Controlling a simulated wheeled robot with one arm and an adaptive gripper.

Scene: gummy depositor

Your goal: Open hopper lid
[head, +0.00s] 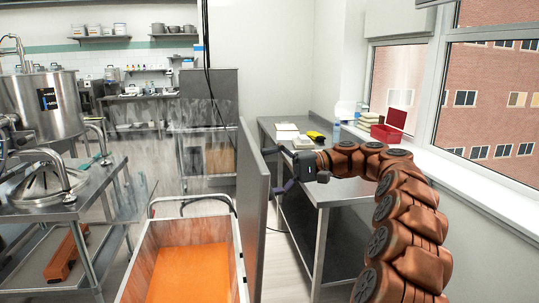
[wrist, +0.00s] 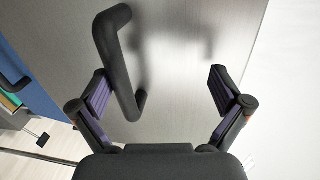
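A metal bin, seemingly the hopper (head: 236,262), stands open at the bottom centre of the head view, with an orange surface inside. A grey panel (head: 253,205), seemingly its lid, stands upright along its right side, seen nearly edge-on. In the wrist view the panel (wrist: 180,40) fills most of the background and carries a black bar handle (wrist: 125,70). My gripper (head: 276,170) is on the right side of the panel. Its fingers are spread in the wrist view (wrist: 159,82), with the handle close to the left finger. I cannot tell whether they touch.
A steel machine (head: 40,105) and a lower table (head: 40,215) are on the left. Some floor is free between the left table and hopper.

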